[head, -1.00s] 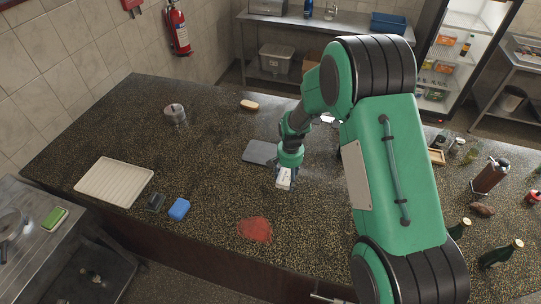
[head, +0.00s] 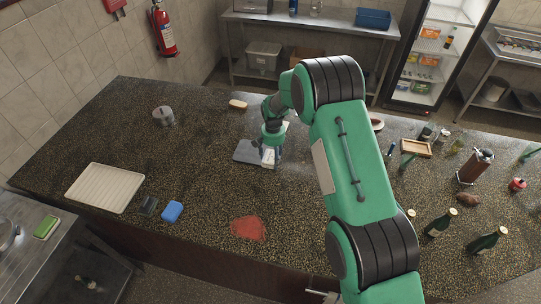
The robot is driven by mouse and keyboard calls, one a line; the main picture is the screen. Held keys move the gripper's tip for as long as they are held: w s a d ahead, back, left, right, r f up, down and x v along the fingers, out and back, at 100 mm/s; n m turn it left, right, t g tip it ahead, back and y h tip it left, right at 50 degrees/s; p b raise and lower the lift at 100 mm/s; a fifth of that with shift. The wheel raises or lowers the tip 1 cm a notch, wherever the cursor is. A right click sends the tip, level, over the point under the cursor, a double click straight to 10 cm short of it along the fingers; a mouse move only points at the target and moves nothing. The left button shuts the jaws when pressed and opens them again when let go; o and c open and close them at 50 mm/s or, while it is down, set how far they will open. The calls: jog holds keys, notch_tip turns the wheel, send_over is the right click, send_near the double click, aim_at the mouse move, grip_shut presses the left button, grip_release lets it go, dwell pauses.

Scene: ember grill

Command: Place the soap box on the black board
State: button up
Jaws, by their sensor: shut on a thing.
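The soap box (head: 268,158), a small white box, is at the tip of my gripper (head: 269,152). My gripper is shut on it and points down from above. The black board (head: 245,152), a flat dark grey slab, lies on the speckled counter, just left of and partly behind the gripper. The box is at the board's right side in the head view. I cannot tell whether the box touches the board or is held above it. My gripper and forearm hide part of the board's far right side.
On the counter (head: 190,235) are a cream tray (head: 105,188), a blue sponge (head: 172,211), a dark small block (head: 148,206), a red patch (head: 248,227), a metal tin (head: 163,116) and a tan sponge (head: 238,104). The counter left of the board is clear.

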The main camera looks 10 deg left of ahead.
aim_at(270, 150)
jog(key=shift+w+a+f+p, duration=0.1)
jog(key=shift+w+a, duration=0.25)
jog(key=shift+w, duration=0.35)
jog(key=shift+w+a+f+p, duration=0.1)
jog(key=shift+w+a, duration=0.25)
jog(key=shift+w, duration=0.35)
jog(key=shift+w+a+p, duration=0.1)
jog(key=shift+w+a, duration=0.25)
jog(key=shift+w, duration=0.35)
jog(key=shift+f, duration=0.1)
jog(key=shift+f+p, duration=0.5)
jog(key=shift+f, duration=1.2)
jog(key=shift+f, duration=0.15)
jog(key=o, duration=1.2)
jog(key=shift+s, duration=0.1)
jog(key=shift+r+b, duration=1.1)
jog(key=shift+r, duration=5.05)
